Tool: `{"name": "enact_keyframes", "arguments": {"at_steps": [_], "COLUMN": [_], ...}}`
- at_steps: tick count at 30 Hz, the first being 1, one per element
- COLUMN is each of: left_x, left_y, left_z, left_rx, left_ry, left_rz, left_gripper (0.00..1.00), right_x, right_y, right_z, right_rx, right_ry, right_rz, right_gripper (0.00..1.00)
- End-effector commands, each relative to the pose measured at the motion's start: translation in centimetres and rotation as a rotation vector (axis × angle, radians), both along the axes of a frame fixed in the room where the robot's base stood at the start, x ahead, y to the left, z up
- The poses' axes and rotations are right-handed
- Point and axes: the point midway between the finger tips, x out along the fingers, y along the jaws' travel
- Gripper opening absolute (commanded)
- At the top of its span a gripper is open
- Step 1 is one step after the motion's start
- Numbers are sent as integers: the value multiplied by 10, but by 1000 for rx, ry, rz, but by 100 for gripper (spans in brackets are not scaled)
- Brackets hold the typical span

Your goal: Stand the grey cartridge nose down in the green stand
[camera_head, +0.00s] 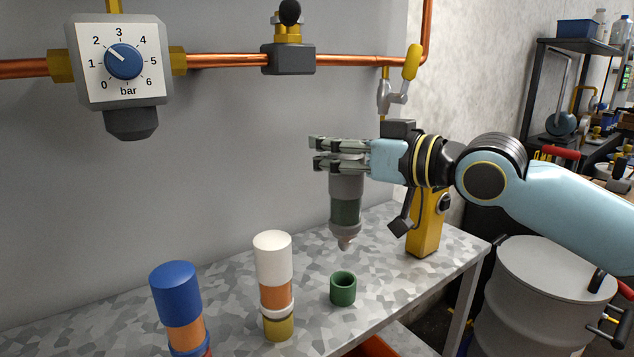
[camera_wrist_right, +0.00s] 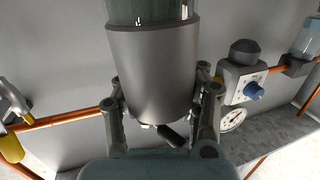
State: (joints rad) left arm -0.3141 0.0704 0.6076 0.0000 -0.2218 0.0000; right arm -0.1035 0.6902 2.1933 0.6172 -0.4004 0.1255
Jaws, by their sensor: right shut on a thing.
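The grey cartridge (camera_head: 345,208) has a dark green middle band and a pointed nose, and hangs nose down in the head view. My right gripper (camera_head: 330,155) is shut on its upper end. The cartridge also fills the middle of the right wrist view (camera_wrist_right: 154,75), between the fingers. The small green stand (camera_head: 343,290) is an open cup on the bench, below the cartridge's nose. A clear gap separates the nose from the stand. The nose looks roughly above the stand. My left gripper is not in view.
A white-topped cartridge (camera_head: 273,260) and a blue-topped cartridge (camera_head: 177,295) stand upright on the speckled bench (camera_head: 385,270), left of the stand. A yellow post (camera_head: 425,225) stands behind to the right. A copper pipe with valves runs along the wall. A grey drum (camera_head: 545,300) stands right of the bench.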

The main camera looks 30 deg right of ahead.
Motion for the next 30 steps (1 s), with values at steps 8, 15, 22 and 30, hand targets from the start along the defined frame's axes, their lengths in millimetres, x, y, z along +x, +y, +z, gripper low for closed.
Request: {"name": "enact_keyframes", "arguments": {"at_steps": [8, 15, 22, 30], "left_x": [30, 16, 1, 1], "left_y": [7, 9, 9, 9], "left_z": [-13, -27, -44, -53], "left_rx": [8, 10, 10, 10], "left_ry": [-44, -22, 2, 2], "left_rz": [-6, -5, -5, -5], "left_gripper": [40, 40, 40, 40], "right_x": [10, 10, 10, 10], "right_y": [-12, -12, -12, -11], "right_z": [-7, -24, -46, -57], "right_rx": [6, 6, 6, 7], "right_ry": [0, 1, 2, -1], "right_rz": [-26, -26, -25, -25], "right_gripper": [0, 0, 0, 0]}}
